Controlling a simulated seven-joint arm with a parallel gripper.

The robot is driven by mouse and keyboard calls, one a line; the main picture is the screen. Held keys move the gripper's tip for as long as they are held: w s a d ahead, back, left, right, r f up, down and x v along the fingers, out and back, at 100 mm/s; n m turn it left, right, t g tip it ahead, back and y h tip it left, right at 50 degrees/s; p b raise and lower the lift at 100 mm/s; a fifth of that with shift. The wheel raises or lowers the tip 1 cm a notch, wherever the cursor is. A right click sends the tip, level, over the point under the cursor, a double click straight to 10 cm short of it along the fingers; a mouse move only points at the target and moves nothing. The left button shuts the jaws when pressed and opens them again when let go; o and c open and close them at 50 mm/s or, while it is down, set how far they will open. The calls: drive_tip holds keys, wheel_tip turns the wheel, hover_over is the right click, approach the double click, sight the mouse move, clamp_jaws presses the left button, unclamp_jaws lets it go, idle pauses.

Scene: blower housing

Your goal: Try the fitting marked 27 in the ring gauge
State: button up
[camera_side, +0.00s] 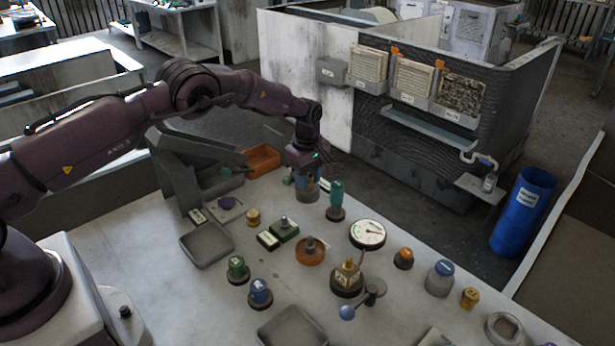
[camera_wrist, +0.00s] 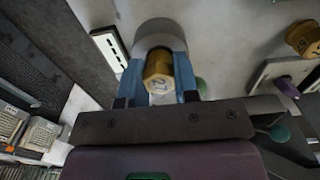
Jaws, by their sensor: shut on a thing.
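My gripper (camera_side: 308,176) is shut on a yellow fitting (camera_wrist: 158,72), with a blue finger on each side of it in the wrist view. A pale label on the fitting shows a 2 and a second digit that is hard to read. A grey cylindrical piece (camera_wrist: 160,30) lies just past the fitting in the wrist view and below the fingers in the side view (camera_side: 308,194). I cannot tell whether the fitting touches or enters it, nor whether it is the ring gauge. A separate grey ring (camera_side: 505,328) sits at the table's lower right.
A teal-topped piece (camera_side: 336,200) stands close to the right of my gripper. An orange bin (camera_side: 263,160) is behind left. A dial gauge (camera_side: 367,233), an orange dish (camera_side: 310,252) and several knob-like fittings fill the table's middle. A grey tray (camera_side: 206,244) at left looks empty.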

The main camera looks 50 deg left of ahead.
drive_tip(key=shift+f, duration=0.25)
drive_tip(key=o, duration=1.4)
drive_tip(key=shift+r, duration=3.8)
